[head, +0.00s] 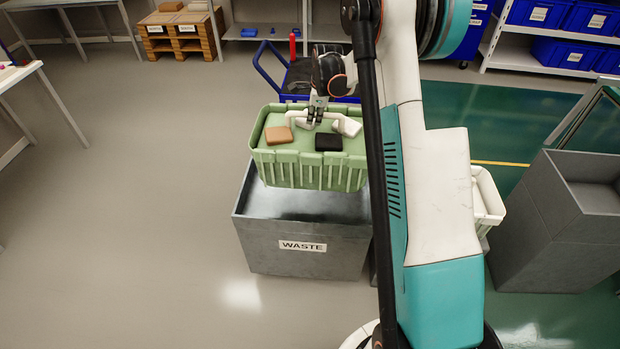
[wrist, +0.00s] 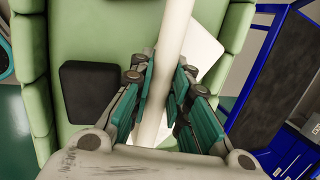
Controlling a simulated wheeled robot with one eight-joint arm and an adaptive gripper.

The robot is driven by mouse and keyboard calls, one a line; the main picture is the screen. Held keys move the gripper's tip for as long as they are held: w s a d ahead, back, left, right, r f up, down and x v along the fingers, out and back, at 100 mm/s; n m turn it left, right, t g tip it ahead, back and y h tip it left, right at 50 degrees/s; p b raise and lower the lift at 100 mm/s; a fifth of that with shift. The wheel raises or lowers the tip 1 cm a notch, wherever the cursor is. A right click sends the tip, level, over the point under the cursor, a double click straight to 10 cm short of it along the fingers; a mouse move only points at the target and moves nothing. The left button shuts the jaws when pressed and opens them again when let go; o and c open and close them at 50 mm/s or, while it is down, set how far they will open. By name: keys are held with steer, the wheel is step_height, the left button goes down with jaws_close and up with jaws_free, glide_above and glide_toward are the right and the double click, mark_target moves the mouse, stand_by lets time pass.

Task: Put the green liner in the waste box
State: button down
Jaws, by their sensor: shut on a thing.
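The green liner (head: 310,170) is a light green ribbed basket with a white handle bar (head: 312,116) across its top. It is above the grey waste box (head: 305,248), which has a WASTE label on its front. My gripper (head: 316,118) is shut on the handle; the wrist view shows the teal finger pads on both sides of the white bar (wrist: 170,60). In the liner lie a tan block (head: 278,135), a black block (head: 328,142) and a white piece (head: 347,126). The liner looks level. Whether its base is inside the box's rim I cannot tell.
A blue cart (head: 270,70) with a dark top stands just behind the liner. A second grey bin (head: 560,225) stands at the right, and a white container (head: 487,200) shows behind my arm. The floor at the left is clear.

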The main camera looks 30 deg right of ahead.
mark_target(320, 137)
step_height(320, 137, down, 19)
steer(key=b, duration=0.6)
steer(key=shift+f, duration=0.2)
steer(key=shift+r, duration=0.1)
steer(key=c, duration=1.5)
jaws_free()
steer(key=p+v, duration=0.3)
steer(key=v, duration=0.9)
steer(key=shift+p, duration=0.4)
